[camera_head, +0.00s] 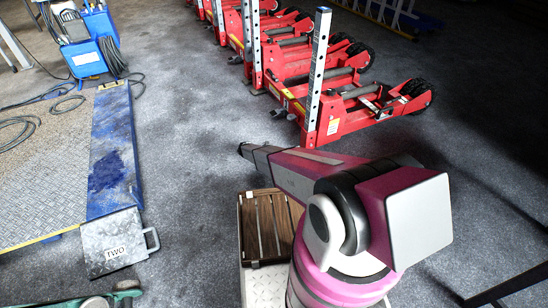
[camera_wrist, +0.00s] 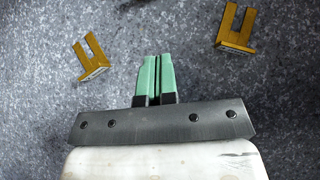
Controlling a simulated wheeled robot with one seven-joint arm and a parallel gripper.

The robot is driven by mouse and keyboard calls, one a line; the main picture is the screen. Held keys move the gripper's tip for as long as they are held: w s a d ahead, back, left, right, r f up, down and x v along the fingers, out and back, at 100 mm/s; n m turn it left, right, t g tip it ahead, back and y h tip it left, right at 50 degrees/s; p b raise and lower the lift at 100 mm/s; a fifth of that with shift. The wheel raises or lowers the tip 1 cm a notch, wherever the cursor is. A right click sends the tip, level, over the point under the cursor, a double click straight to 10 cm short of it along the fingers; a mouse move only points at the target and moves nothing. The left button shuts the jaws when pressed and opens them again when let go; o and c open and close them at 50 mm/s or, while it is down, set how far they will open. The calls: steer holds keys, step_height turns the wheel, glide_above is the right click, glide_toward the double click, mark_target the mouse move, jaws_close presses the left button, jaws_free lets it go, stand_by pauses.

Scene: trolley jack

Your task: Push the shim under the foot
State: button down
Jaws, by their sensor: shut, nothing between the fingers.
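My gripper (camera_wrist: 157,60) shows in the wrist view with its two green fingers shut side by side and nothing between them. Beyond them is speckled grey floor. A yellow-brown forked piece (camera_wrist: 90,58), slotted like a U-shaped shim, lies left of the fingertips. A second similar forked piece (camera_wrist: 236,27) lies to the upper right. Both are apart from the fingers. I cannot tell which of them, if either, is the task's shim. I cannot make out the foot in either view. In the head view my arm reaches forward and left, and the fingers cannot be made out.
A row of red jacks (camera_head: 333,130) with upright perforated posts stands at the back. A blue-edged platform (camera_head: 115,155) with a grey ramp (camera_head: 112,242) marked TWO is at left. A slatted wooden tray (camera_head: 246,240) sits near my body. Floor between is clear.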

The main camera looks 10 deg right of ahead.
steer(key=x, duration=1)
steer(key=shift+w, duration=0.1)
steer(key=shift+w+d+r, duration=0.1)
steer(key=shift+w+d, duration=0.05)
steer(key=shift+d, duration=0.4)
steer(key=shift+w+d+r, duration=0.15)
steer(key=shift+d, duration=0.4)
steer(key=shift+w+d, duration=0.15)
steer(key=shift+d, duration=0.5)
steer(key=w+d, duration=0.1)
steer(key=d, duration=0.2)
steer(key=w+d, duration=0.1)
steer(key=d, duration=0.2)
steer(key=w+d, duration=0.1)
steer(key=d, duration=0.3)
steer(key=shift+w+d, duration=0.1)
